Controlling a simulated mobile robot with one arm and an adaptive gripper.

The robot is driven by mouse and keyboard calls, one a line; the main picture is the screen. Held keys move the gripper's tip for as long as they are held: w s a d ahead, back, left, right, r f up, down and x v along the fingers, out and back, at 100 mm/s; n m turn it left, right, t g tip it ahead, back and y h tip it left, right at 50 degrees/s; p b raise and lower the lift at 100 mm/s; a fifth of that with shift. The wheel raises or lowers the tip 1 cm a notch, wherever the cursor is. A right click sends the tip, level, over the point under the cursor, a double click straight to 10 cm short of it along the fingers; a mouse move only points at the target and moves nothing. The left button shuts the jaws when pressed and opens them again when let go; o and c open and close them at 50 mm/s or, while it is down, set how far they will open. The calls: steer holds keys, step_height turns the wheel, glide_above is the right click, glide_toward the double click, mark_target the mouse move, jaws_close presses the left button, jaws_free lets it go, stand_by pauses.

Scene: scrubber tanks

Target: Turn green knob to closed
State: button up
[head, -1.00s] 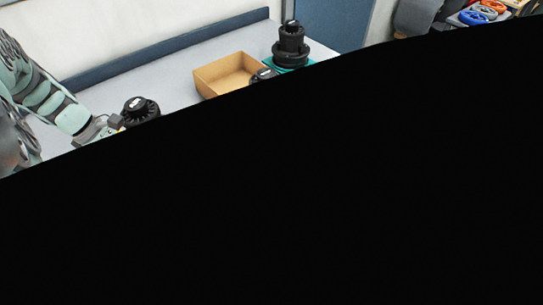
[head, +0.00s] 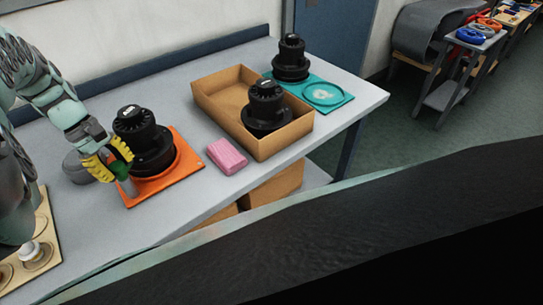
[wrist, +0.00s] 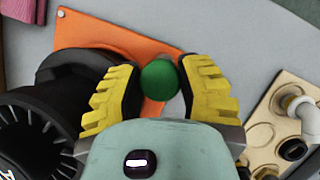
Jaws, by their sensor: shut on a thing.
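The green knob (wrist: 160,80) is round and sits between the yellow fingers of my gripper (wrist: 160,72), which is shut on it. In the head view, my gripper (head: 119,163) is at the near left side of an orange plate (head: 185,163), and the green knob (head: 121,171) shows only partly. A black scrubber tank (head: 142,135) stands upright on that plate, to the right of the knob. The knob's open or closed marking cannot be made out.
A pink sponge (head: 227,156) and a cardboard box (head: 287,137) holding another black tank (head: 267,108) are to the right. A beige panel with fittings (head: 46,260) lies at front left.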

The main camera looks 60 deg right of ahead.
steer(key=o, duration=1.2)
steer(key=v, duration=0.7)
steer(key=shift+w+r, duration=0.15)
steer(key=shift+r, duration=0.05)
